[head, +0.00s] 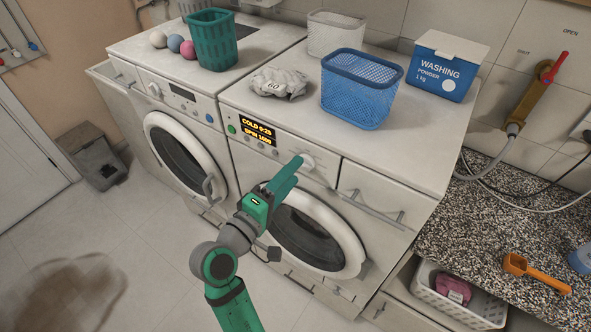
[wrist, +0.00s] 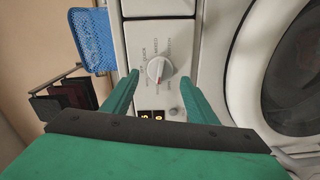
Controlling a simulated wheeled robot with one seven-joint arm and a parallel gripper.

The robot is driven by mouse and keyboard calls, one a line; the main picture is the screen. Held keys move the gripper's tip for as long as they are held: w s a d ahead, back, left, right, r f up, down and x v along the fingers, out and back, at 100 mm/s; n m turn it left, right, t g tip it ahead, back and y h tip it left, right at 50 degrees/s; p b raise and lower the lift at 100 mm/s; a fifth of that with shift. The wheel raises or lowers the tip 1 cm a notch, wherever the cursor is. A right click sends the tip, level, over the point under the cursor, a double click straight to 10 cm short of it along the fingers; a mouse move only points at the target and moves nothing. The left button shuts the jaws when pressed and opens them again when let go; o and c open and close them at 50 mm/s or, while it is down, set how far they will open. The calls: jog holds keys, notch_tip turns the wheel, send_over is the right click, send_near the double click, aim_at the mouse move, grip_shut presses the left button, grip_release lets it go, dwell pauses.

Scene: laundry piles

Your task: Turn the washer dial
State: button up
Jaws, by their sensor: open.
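The washer dial (head: 307,162) is a round white knob on the control panel of the right-hand washer (head: 360,165), just right of its lit display (head: 258,132). In the wrist view the dial (wrist: 158,69) shows with a raised grip bar, a red mark and printed labels around it. My gripper (head: 297,170) is open, its green fingers pointing at the panel. In the wrist view my gripper (wrist: 160,85) has one finger on each side of the dial. I cannot tell whether either finger touches it. In the head view the fingers partly cover the panel beside the dial.
The washer's round door (head: 350,245) is shut below the panel, and a drawer front with a handle (head: 378,212) sits to the right. A second washer (head: 165,95) is at left.

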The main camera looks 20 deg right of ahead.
jog(key=v, duration=0.8)
jog(key=shift+a, duration=0.1)
jog(key=s+a+f+n+t+y, duration=0.1)
jog(key=s+a+f+y, duration=0.2)
jog(key=f, duration=0.4)
jog(key=s+a+f+n+t+y, duration=0.1)
jog(key=s+f+y, duration=0.25)
jog(key=f, duration=0.35)
jog(key=s+a+f+n+t+y, duration=0.1)
jog(key=s+a+f+y, duration=0.1)
jog(key=f+y, duration=0.4)
jog(key=s+a+m+t+y, duration=0.1)
jog(key=s+m, duration=0.7)
jog(key=s, duration=1.2)
jog(key=shift+m+y, duration=0.3)
jog(key=shift+y, duration=0.05)
